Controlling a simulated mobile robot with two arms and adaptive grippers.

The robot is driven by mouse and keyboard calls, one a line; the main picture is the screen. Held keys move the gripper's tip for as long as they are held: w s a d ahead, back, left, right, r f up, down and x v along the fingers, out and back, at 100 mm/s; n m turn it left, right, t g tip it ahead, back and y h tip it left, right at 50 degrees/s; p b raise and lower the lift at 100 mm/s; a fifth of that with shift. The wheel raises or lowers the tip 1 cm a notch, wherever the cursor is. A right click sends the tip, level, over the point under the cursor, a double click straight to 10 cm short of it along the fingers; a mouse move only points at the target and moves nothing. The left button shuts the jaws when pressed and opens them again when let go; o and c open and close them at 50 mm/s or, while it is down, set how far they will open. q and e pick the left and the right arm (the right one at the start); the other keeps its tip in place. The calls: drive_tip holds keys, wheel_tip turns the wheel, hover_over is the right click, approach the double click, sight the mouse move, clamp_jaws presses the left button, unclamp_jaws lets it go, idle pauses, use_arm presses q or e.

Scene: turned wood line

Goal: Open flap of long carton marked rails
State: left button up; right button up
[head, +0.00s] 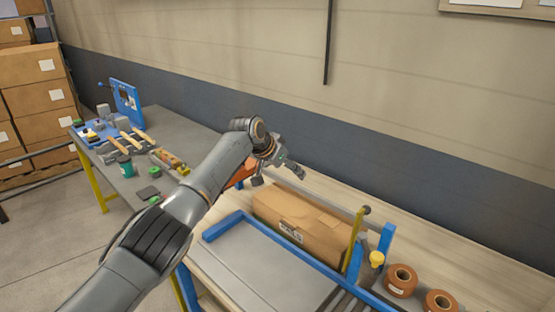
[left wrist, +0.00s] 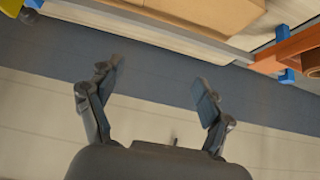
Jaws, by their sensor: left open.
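The long brown carton (head: 300,227) lies on the wooden bench, with a white label on its near side. Its top looks closed in the head view, and I cannot read the label. Part of a carton (left wrist: 210,10) shows at the top edge of the left wrist view. My left gripper (head: 279,177) is above and behind the carton's left end, near the wall, apart from it. In the left wrist view the left gripper (left wrist: 160,80) has its two fingers wide apart with nothing between them. My right gripper is not in view.
A blue-edged grey tray (head: 262,270) lies in front of the carton. A yellow post (head: 353,240) and tape rolls (head: 401,281) stand to its right. A grey table with tools (head: 150,140) is at left. The wall is close behind the bench.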

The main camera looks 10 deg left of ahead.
use_arm(q)
drive_tip(key=v, duration=1.1)
drive_tip(key=shift+s+a+r, duration=0.2)
